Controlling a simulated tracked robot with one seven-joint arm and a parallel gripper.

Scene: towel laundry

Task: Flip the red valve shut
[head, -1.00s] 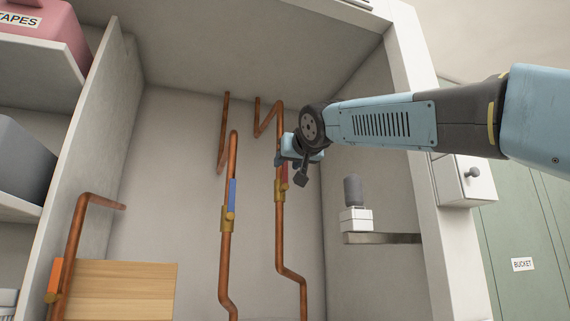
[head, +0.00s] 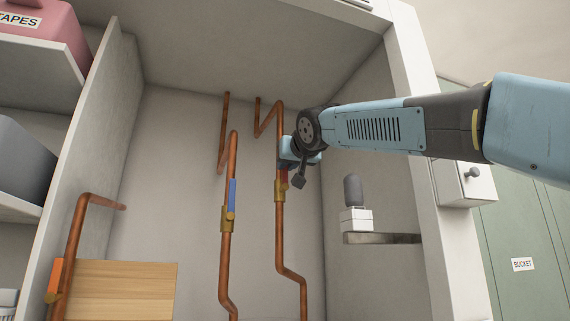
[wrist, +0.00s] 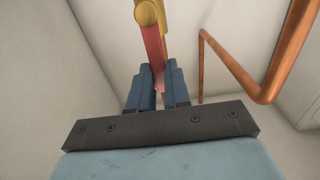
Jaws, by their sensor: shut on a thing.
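The red valve's lever (head: 284,176) lies upright along the right copper pipe (head: 280,230), above its brass body (head: 280,191). In the wrist view the red lever (wrist: 153,45) runs from the yellow brass fitting (wrist: 147,12) down between my fingers. My gripper (head: 285,164) is at the lever's upper end, and in the wrist view my gripper (wrist: 159,80) has its two blue fingers shut on the lever's end. In the head view my wrist hides part of the pipe and most of the grip.
A blue-lever valve (head: 231,195) sits on the middle pipe. An orange-lever valve (head: 54,277) is at the lower left, beside a wooden board (head: 120,290). A white box with a grey knob (head: 355,215) is on the right wall. The cabinet's right edge (head: 410,90) is behind my arm.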

